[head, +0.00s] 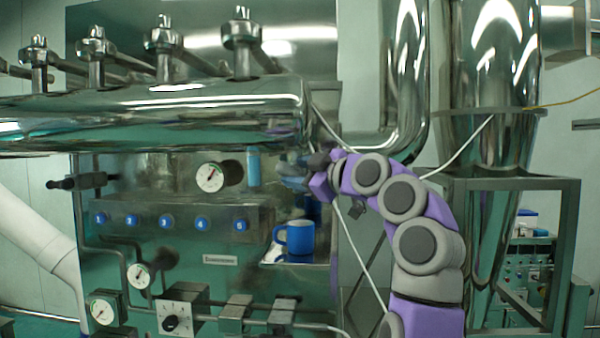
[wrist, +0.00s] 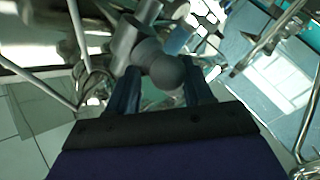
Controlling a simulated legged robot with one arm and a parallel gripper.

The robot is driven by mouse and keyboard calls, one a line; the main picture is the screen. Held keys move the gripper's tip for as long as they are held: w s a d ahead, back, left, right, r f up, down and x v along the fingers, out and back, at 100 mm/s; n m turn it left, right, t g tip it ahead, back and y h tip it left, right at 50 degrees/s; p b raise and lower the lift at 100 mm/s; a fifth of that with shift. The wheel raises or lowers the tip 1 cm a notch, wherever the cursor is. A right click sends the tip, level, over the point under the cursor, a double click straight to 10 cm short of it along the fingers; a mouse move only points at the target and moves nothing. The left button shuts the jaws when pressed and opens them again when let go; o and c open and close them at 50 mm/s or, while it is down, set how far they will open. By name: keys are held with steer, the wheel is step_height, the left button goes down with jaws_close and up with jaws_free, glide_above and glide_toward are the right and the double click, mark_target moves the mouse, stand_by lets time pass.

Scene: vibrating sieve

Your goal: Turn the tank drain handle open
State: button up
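My gripper (head: 295,172) is at the right end of the green panel, just below the big shiny horizontal tank (head: 200,108). In the wrist view my gripper (wrist: 160,88) has its two dark fingers apart. A grey rounded part (wrist: 166,72), joined to grey cylinders, shows between and beyond them. It may be the drain handle, but I cannot tell for sure. I cannot tell whether the fingers touch it. In the head view a dark grey part (head: 318,160) shows beside the gripper, too small to identify.
A blue mug (head: 296,238) stands on a small shelf below my gripper. A blue cylinder (head: 253,167) and a gauge (head: 210,177) are to its left. A row of numbered blue buttons (head: 170,221) is on the panel. White cables (head: 360,255) and a metal frame (head: 560,250) are nearby.

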steer(key=a, duration=0.2)
steer(key=shift+s+a+r, duration=0.1)
steer(key=shift+s+a, duration=0.1)
steer(key=shift+a, duration=0.1)
steer(key=c, duration=0.5)
steer(key=shift+w, duration=0.1)
steer(key=shift+c, duration=1.2)
steer(key=shift+d, duration=0.1)
jaws_close()
